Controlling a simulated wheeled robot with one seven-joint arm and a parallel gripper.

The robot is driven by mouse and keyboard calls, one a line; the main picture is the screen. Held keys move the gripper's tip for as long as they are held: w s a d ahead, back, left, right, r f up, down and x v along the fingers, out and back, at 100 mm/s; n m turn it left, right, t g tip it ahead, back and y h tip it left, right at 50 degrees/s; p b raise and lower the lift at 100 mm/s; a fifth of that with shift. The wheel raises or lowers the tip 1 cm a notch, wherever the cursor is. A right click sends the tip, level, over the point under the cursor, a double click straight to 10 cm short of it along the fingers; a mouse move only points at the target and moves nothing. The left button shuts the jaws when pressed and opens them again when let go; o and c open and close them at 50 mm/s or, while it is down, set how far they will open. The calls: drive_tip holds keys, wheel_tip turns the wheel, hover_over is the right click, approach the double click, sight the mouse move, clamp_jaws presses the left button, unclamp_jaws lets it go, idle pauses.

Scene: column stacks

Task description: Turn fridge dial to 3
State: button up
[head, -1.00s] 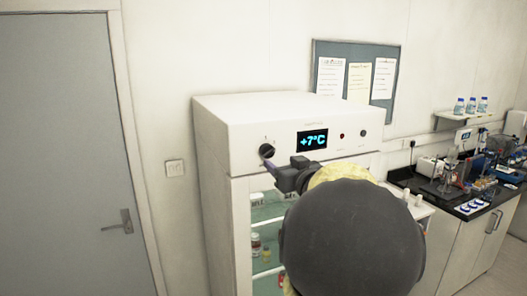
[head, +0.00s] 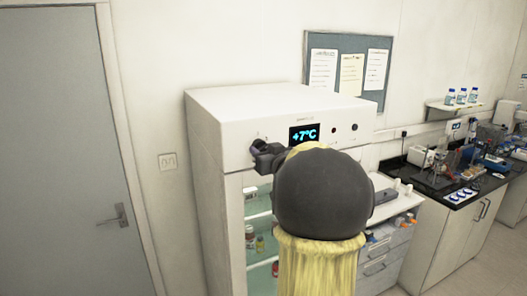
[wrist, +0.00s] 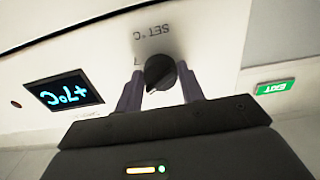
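The fridge dial (wrist: 160,72) is a round black knob on the white front panel, with "SET °C" printed beside it, upside down in the wrist view. My gripper (wrist: 160,70) has one finger on each side of the dial, with small gaps seeming to show, so it looks open around it. Whether either finger touches the dial is hard to tell. In the head view my gripper (head: 258,147) is at the panel's left part and hides the dial. The display (head: 304,134) reads +7°C, as it does in the wrist view (wrist: 63,91). The dial's pointer setting is not readable.
The white fridge (head: 225,130) has a glass door with bottles inside, partly hidden by my arm. A lab bench (head: 450,185) with equipment is at the right.

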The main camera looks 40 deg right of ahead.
drive_tip(key=shift+c, duration=0.7)
drive_tip(key=shift+f+n+b, duration=0.1)
drive_tip(key=shift+n+b, duration=0.3)
drive_tip(key=shift+b, duration=0.05)
drive_tip(key=n+b, duration=0.4)
drive_tip(key=n, duration=0.1)
drive_tip(key=shift+f+b, duration=0.1)
drive_tip(key=shift+b, duration=0.2)
drive_tip(key=n+b, duration=0.2)
drive_tip(key=n, duration=0.1)
drive_tip(key=n+b, duration=0.2)
drive_tip(key=n, duration=0.1)
drive_tip(key=shift+d+r, duration=0.1)
drive_tip(key=shift+r, duration=0.1)
drive_tip(key=shift+n, duration=0.3)
drive_tip(key=o, duration=1)
drive_tip(key=shift+c, duration=0.2)
